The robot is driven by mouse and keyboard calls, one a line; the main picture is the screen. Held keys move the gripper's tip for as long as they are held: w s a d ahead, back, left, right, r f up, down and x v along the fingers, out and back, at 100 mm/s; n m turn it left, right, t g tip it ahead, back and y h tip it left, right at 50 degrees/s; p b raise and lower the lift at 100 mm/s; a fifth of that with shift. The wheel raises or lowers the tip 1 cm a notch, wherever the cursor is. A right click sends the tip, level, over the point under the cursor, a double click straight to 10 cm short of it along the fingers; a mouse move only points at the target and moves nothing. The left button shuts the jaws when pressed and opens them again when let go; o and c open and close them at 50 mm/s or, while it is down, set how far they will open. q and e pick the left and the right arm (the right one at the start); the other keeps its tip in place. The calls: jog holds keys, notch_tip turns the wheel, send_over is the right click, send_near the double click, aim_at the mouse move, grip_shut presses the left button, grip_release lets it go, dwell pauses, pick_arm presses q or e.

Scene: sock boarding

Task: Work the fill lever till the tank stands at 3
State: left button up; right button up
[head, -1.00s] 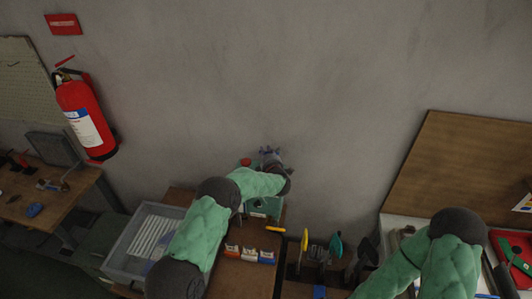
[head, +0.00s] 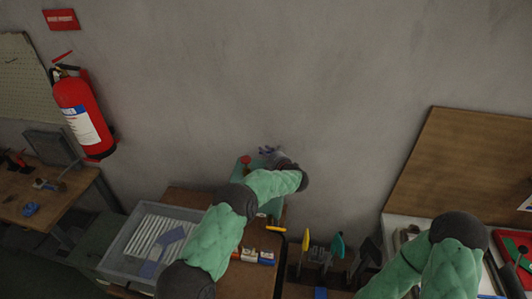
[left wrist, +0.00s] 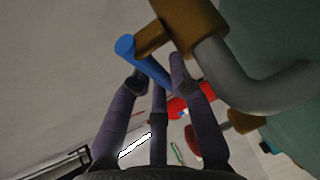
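In the left wrist view a blue lever (left wrist: 143,58) slants down from a brass valve body (left wrist: 190,22) that joins a thick grey pipe (left wrist: 255,92). The purple fingers of my left gripper (left wrist: 157,76) are apart, with the tips right at the lever; whether they touch it is unclear. In the head view this gripper (head: 268,150) is by the wall behind the left bench, and my own arm hides most of the fixture. A red round part (head: 245,159) shows beside it. No tank level can be read. My right arm shows at lower right, its gripper out of sight.
A grey bin (head: 121,243) with white rods stands left on the bench. A rack of tools (head: 318,250) stands to the right.

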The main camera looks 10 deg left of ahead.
pick_arm(q)
jog(key=o, duration=0.3)
jog(key=shift+d, duration=0.1)
jog(key=shift+o, duration=0.2)
jog(key=v, duration=1.2)
jog(key=shift+f, duration=0.1)
